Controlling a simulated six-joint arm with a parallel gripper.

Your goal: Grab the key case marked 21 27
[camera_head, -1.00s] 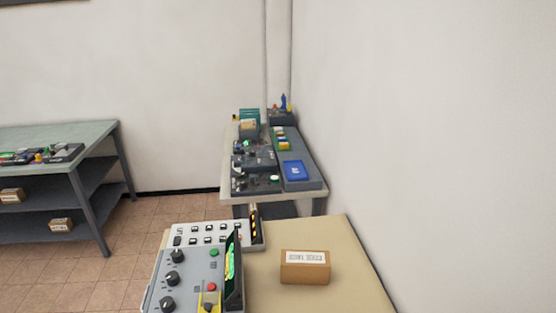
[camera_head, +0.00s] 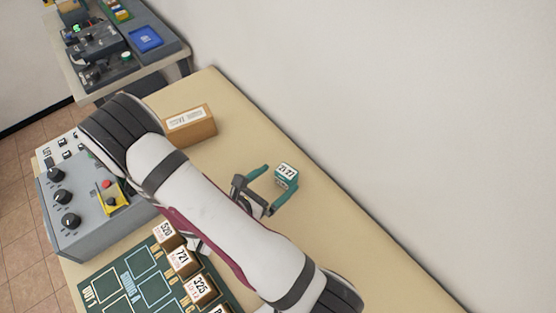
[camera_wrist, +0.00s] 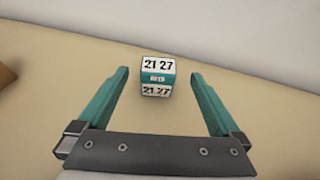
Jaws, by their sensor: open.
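The key case marked 21 27 (camera_head: 287,175) is a small teal block with white labels. It stands on the tan table (camera_head: 345,235) near the wall. My gripper (camera_head: 276,188) is open, with teal fingers pointing at the case. In the wrist view the gripper's fingertips (camera_wrist: 160,72) lie on either side of the case, with a gap on each side. I see no contact.
A brown box (camera_head: 190,126) with a white label stands left of the gripper. A grey control panel (camera_head: 85,200) with knobs is at the left. A green board (camera_head: 130,280) with numbered blocks, including 721 (camera_head: 182,260), lies at the front. The table right of the case is clear.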

